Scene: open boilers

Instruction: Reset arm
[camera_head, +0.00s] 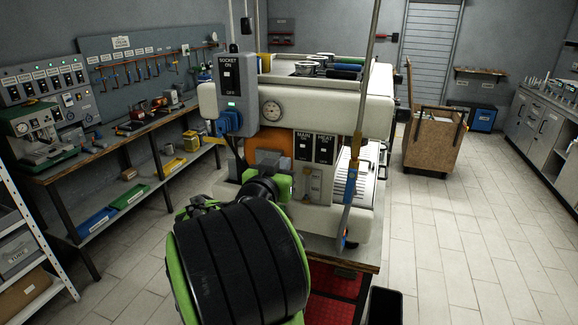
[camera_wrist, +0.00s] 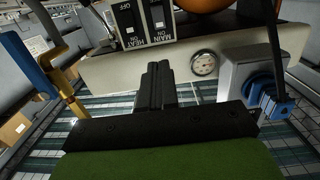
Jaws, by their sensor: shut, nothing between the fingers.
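My gripper (camera_wrist: 158,85) shows in the wrist view as two dark fingers closed together, with nothing between them. The fingers are in front of the white boiler machine (camera_wrist: 100,72). In the head view my green and black arm fills the lower middle, and its fingers cannot be made out there. The boiler machine (camera_head: 330,100) stands just beyond my arm. Its front carries a round gauge (camera_head: 271,110), also in the wrist view (camera_wrist: 203,63), and MAIN and HEAT switches (camera_head: 314,148). In the wrist view these switches (camera_wrist: 143,22) appear upside down.
A grey socket box (camera_head: 230,80) with a blue plug (camera_head: 229,121) is on the machine's left. An upright pole with a blue lever (camera_head: 348,205) stands at its right front. A workbench (camera_head: 120,150) runs along the left.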

